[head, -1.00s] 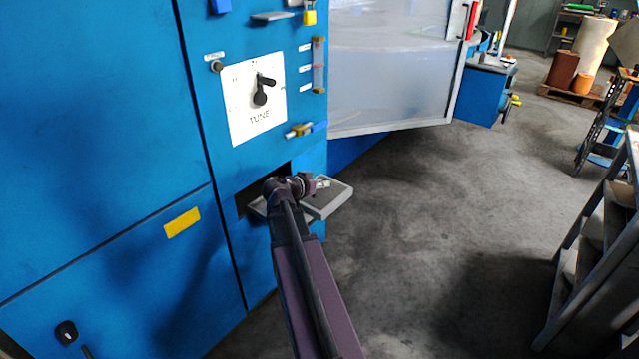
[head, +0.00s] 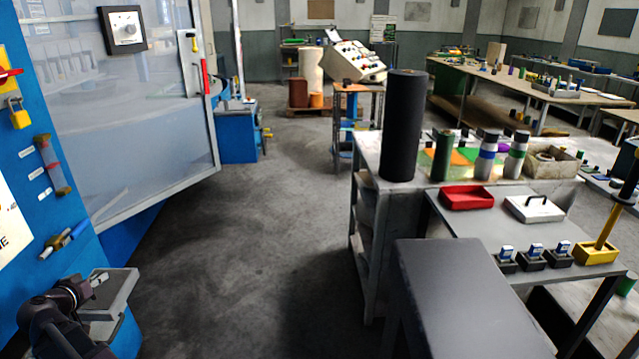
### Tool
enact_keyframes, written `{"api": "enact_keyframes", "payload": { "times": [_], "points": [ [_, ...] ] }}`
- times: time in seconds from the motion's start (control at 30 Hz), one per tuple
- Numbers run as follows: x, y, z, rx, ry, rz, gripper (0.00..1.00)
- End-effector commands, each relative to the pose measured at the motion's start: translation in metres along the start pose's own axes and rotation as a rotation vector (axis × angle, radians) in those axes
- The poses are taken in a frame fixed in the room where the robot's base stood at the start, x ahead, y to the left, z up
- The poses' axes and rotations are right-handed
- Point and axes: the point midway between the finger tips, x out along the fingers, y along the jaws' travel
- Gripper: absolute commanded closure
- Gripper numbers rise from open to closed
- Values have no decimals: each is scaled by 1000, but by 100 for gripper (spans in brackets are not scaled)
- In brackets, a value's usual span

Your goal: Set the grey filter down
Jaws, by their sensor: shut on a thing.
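The grey filter (head: 117,292) is a flat, pale grey, tray-like slab at the lower left of the head view, beside the blue machine. My gripper (head: 97,282) is shut on it at its left part; the fingers are small and partly hidden by my dark wrist. The filter is held roughly level, in front of the machine's lower right corner. Its left part is hidden behind my arm.
A dark grey bench (head: 455,290) stands at the front right, bare on top. A tall black roll (head: 403,125) stands on the shelving. Open floor (head: 255,240) lies between.

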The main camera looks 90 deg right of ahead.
Motion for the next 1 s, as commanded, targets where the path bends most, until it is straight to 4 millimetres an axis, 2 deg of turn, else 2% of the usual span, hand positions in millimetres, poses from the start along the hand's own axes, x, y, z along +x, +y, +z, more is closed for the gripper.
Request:
{"api": "enact_keyframes", "payload": {
  "times": [0.03, 1.0],
  "points": [
    [-7, 4, -17, 0, 1, 0, 100],
    [-69, 36, -166, 0, 1, 0, 100]
  ]
}}
